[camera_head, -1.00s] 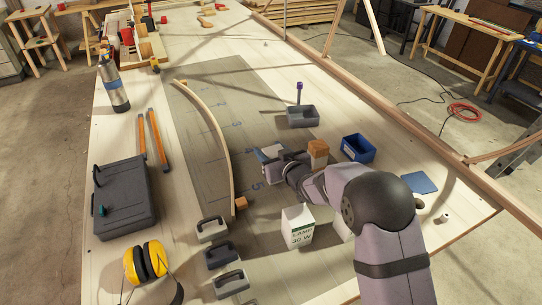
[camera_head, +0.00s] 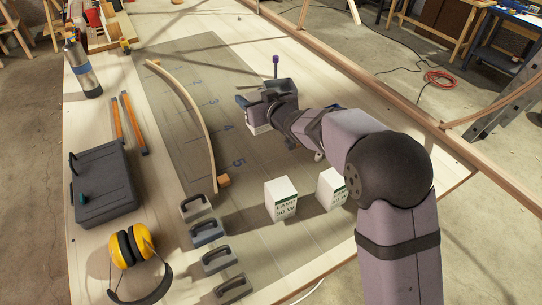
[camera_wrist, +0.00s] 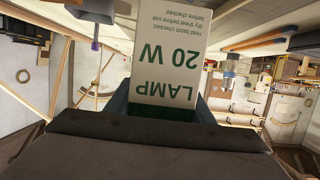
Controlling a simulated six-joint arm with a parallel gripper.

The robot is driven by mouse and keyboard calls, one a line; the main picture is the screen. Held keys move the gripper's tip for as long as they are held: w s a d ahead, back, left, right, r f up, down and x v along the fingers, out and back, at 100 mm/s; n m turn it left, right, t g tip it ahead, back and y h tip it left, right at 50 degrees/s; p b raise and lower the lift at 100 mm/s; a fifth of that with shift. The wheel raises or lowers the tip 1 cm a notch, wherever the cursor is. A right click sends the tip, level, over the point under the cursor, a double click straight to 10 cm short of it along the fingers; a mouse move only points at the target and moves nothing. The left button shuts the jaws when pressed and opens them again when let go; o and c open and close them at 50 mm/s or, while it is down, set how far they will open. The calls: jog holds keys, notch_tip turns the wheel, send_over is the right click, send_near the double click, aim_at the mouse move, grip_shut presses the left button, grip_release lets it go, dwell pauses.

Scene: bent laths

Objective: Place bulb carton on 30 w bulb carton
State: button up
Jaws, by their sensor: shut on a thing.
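Two other white cartons stand upright on the table, apart from my gripper. The nearer one (camera_head: 281,200) reads LAMP and a wattage that looks like 30 W or 40 W. The farther one (camera_head: 331,190) is partly covered by my arm at its right, and its number is too small to read.
A curved lath (camera_head: 190,110) lies along the marked board. Clear board lies left of the two cartons.

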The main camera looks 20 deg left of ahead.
jog(key=w+d+r+m+t+h+p, duration=0.1)
jog(key=d+r+m+t+h+p, duration=0.1)
jog(key=d+r+p, duration=1.1)
jog(key=s+a+f+n+g+y+b, duration=0.1)
jog(key=s+f+n+g+y, duration=0.2)
jog(key=s, duration=0.8)
jog(key=s+a+n+g+y+b, duration=0.15)
jog(key=s+n+g, duration=0.25)
jog(key=s, duration=0.7)
notch_tip(320, 180, down, 10)
jog(key=p, duration=0.1)
jog(key=shift+w+f+y, duration=0.15)
jog(key=shift+w+y, duration=0.05)
jog(key=shift+y, duration=0.25)
jog(key=shift+f, duration=0.15)
jog(key=o, duration=1.1)
jog(key=shift+c, duration=0.2)
